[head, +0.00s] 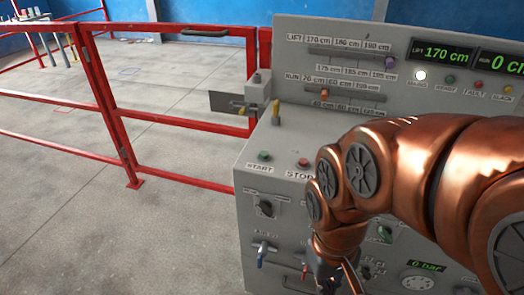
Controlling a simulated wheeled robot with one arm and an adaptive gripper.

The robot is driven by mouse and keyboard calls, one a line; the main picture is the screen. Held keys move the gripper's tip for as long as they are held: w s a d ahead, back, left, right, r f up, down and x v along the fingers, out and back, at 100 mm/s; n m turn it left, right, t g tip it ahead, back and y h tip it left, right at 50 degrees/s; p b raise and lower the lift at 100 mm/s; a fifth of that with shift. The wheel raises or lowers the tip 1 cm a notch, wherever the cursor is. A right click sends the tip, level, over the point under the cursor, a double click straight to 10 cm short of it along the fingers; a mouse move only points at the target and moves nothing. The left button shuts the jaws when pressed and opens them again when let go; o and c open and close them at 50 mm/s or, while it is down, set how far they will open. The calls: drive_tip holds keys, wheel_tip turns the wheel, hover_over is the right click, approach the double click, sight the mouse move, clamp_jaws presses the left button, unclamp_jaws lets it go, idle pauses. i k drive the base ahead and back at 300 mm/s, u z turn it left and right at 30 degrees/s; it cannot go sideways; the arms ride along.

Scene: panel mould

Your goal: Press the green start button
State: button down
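The green start button (264,156) sits on the sloped desk of the grey control panel (262,185), at its left, with the label START below it. The red stop button (303,163) is to its right, above the label STOP. My gripper (335,288) is at the bottom edge of the head view, low in front of the panel's lower face, below and right of the start button and apart from it. It is partly cut off, so its opening does not show. My copper arm covers the right part of the desk.
The upright board has a LIFT slider with a purple knob (390,62), a RUN slider with an orange knob (324,93), and a display (442,53) reading 170 cm. A yellow lever (275,113) stands behind the start button. Red railings (170,112) enclose floor at left.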

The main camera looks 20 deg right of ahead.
sight(264, 154)
drive_tip(key=k, duration=0.5)
drive_tip(key=u, duration=1.75)
drive_tip(key=i, duration=1.35)
drive_tip(key=z, duration=2.05)
